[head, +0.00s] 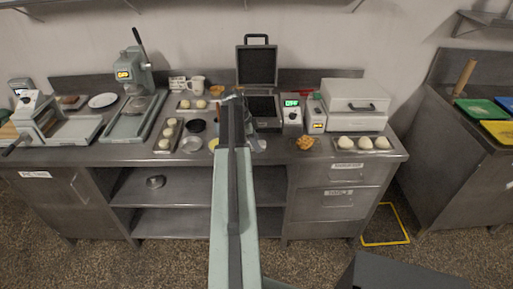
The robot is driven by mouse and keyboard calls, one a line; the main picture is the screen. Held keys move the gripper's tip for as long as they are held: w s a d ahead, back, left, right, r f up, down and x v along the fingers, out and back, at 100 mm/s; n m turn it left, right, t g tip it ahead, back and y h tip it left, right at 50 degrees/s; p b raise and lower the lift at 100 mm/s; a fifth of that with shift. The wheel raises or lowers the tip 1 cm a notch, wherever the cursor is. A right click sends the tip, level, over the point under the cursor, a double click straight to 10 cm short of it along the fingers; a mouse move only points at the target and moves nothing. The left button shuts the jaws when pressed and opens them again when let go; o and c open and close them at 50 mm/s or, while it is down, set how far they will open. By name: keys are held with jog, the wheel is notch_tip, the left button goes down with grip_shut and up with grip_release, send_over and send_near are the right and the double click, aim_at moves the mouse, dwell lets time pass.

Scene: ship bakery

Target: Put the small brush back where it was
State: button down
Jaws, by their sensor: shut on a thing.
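My arm reaches from the bottom middle over the counter (120,155). My gripper (254,140) is at its far end, low over the counter in front of the open press with the raised lid (257,66). It is small and partly hidden by my arm. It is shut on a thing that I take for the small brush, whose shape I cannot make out. I cannot tell whether that thing touches the counter. No holder or marked spot for the brush can be made out.
A lever press (135,75) stands left.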

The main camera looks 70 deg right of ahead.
jog(key=shift+f, duration=0.1)
jog(key=c, duration=1)
grip_release()
jog(key=shift+r, duration=0.35)
jog(key=p+v, duration=1.1)
jog(key=shift+w+a+r, duration=0.1)
jog(key=shift+w+r, duration=0.1)
